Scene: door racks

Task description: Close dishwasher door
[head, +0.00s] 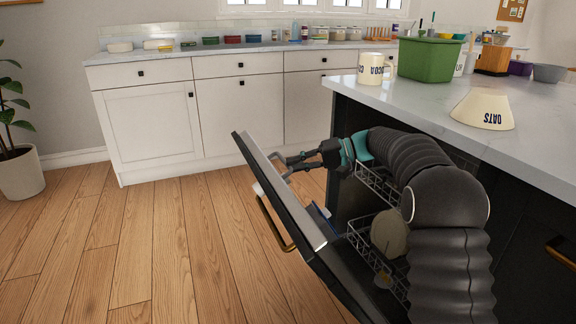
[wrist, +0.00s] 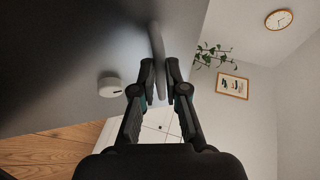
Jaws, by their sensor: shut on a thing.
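The dishwasher door (head: 262,178) is partly open and tilts out from the dark island, with its pale inner face towards the racks. A brass handle (head: 274,226) is on its dark outer side.
Wire racks (head: 377,184) show inside the dishwasher, with a pale round dish (head: 389,233) in the lower one. The island countertop (head: 425,100) holds a green bin (head: 428,60), a mug (head: 371,69) and an oats bowl (head: 483,109). The wooden floor left of the door is clear.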

